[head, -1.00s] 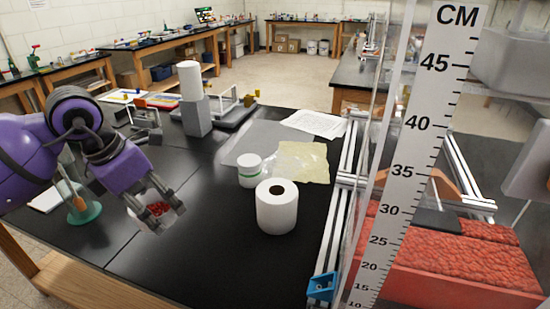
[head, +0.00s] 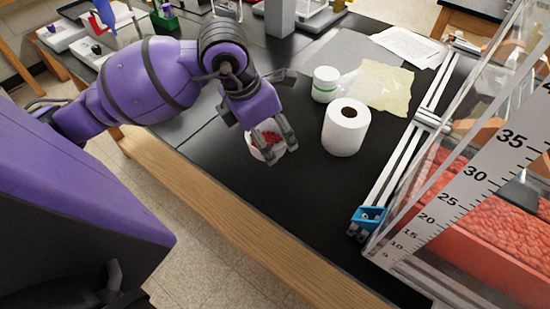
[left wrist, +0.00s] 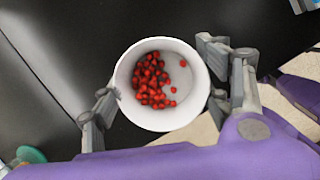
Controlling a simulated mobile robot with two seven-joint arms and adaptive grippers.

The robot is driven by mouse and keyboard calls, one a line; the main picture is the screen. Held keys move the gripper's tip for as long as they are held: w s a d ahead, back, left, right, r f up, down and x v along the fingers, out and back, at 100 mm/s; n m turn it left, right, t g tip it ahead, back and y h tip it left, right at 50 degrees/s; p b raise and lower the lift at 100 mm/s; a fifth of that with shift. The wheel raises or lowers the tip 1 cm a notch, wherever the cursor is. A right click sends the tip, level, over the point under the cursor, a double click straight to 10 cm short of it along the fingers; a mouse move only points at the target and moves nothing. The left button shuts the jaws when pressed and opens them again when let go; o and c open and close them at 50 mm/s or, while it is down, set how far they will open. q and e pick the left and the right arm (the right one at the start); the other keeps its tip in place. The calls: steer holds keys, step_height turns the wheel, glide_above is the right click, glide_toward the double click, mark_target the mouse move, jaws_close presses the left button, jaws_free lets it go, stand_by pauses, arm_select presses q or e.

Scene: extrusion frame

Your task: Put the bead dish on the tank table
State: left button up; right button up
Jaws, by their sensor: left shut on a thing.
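The bead dish (head: 256,152) is a small white round bowl with red beads in it. My left gripper (head: 280,154) is shut on it, with fingers on opposite sides of the rim. In the left wrist view the dish (left wrist: 122,75) is upright, and the beads (left wrist: 150,82) lie mostly to one side. In the head view it appears over the black tabletop (head: 300,195), near the wooden front edge; I cannot tell its height. The clear tank (head: 475,185) with red filling and a centimetre scale stands at the right. My right gripper is not in view.
A yellowish sheet (head: 385,86) lies beyond. An aluminium rail (head: 407,155) with a blue bracket (head: 369,218) borders the tank. The tabletop before the roll is clear.

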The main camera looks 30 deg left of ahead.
arm_select(q)
steer(key=d+f, duration=0.1)
steer(key=s+d+f, duration=0.1)
steer(key=shift+f, duration=0.4)
steer(key=f, duration=0.3)
steer(key=shift+s+d+f, duration=0.15)
steer(key=shift+s+d, duration=0.1)
steer(key=shift+d, duration=0.1)
steer(key=shift+f, duration=0.4)
steer(key=o, duration=1.2)
steer(key=shift+f, duration=0.15)
steer(key=v, duration=1.2)
steer(key=shift+p, duration=0.35)
